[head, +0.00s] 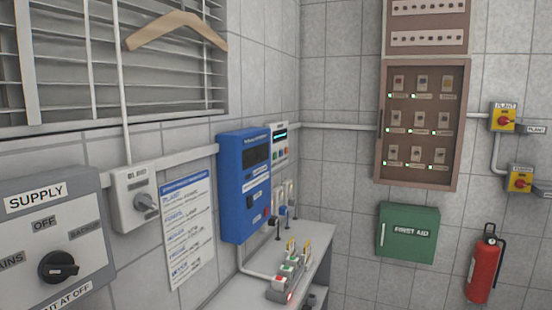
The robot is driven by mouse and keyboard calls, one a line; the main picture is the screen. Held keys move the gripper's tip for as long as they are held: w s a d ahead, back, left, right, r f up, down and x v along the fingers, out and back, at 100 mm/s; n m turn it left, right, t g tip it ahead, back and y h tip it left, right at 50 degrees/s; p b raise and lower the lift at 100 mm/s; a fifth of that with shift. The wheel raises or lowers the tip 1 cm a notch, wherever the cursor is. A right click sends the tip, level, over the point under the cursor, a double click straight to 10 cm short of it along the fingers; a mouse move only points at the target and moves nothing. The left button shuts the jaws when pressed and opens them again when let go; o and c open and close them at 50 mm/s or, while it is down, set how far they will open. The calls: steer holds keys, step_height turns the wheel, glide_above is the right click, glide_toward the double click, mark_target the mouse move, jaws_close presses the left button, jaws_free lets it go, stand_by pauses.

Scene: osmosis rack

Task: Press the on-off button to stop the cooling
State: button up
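No button can be read as the cooling on-off button from here; labels are too small. A blue wall unit (233,205) with a dark display and small controls hangs above the bench, left of the room corner. A white controller (279,155) with a lit green display and tiny coloured buttons is on the wall just right of it, partly hidden by it. My gripper is not in view.
A bench (318,236) runs along the left wall, with small valves at its back. A SUPPLY switch box (85,215) and BLIND switch (131,205) are nearer. A brown switch panel (448,130), first aid box (408,248) and extinguisher (484,270) are on the right wall.

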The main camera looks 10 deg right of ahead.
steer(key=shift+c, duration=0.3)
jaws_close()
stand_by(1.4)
